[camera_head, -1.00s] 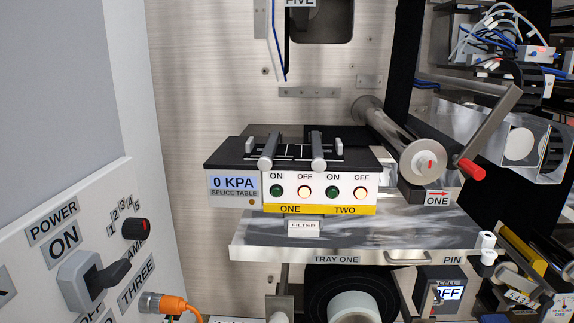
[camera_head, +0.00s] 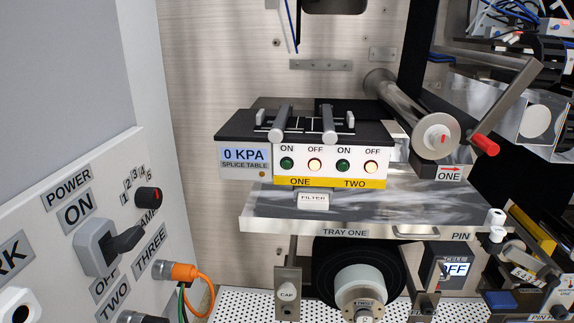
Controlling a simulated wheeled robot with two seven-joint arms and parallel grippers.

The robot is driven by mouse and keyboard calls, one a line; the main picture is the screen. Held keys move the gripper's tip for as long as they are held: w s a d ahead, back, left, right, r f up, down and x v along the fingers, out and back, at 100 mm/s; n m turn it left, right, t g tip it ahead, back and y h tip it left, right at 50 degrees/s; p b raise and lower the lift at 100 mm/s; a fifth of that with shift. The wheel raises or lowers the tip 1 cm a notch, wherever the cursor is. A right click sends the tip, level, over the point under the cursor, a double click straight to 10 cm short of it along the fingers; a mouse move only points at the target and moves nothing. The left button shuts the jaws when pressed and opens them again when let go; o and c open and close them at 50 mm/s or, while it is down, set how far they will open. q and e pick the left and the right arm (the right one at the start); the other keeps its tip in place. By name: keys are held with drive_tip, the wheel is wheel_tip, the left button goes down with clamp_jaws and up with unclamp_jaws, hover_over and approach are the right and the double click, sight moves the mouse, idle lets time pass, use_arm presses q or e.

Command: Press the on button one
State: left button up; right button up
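The splice table (camera_head: 245,168) is a box with a black top, standing on the tray one shelf in the middle of the head view. Its display reads 0 KPA. On its white front panel, the on button one (camera_head: 287,163) is dark green and unlit, at the left end of the row. The off button one (camera_head: 315,165) beside it glows. To the right are a dark green on button two (camera_head: 343,166) and a glowing off button two (camera_head: 371,168). The yellow strip below reads ONE and TWO. Neither of my grippers is in view.
The tray one shelf (camera_head: 345,233) juts out below the splice table. A crank with a red handle (camera_head: 485,145) sticks out at the right. A grey power panel with a switch (camera_head: 97,247) and an orange cable (camera_head: 205,285) flank the left. Space before the buttons looks clear.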

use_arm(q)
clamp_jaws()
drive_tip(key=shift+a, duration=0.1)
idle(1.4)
